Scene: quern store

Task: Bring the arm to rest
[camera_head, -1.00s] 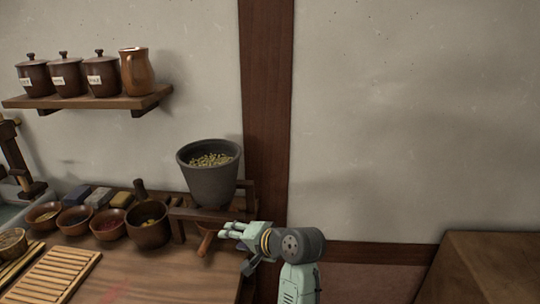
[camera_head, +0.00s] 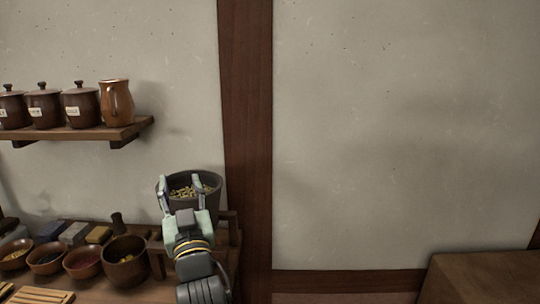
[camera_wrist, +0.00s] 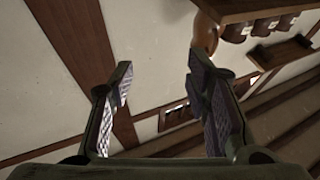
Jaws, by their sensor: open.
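My gripper (camera_head: 182,193) is raised in front of the dark pot in the head view, its two fingers spread and pointing up. The jaws also show open and empty in the wrist view (camera_wrist: 158,80), with wall and a dark wooden post behind them. The gripper hides part of the dark grey pot (camera_head: 212,203), which holds pale yellowish pieces. I cannot tell from the picture how far the fingers are from the pot.
The pot is by a wooden stand (camera_head: 235,228) on the worktop. Several bowls, one a brown bowl (camera_head: 125,268), stand to its left. A wall shelf (camera_head: 90,134) carries lidded jars and a brown jug (camera_head: 116,102). The wall (camera_head: 400,140) at right is bare.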

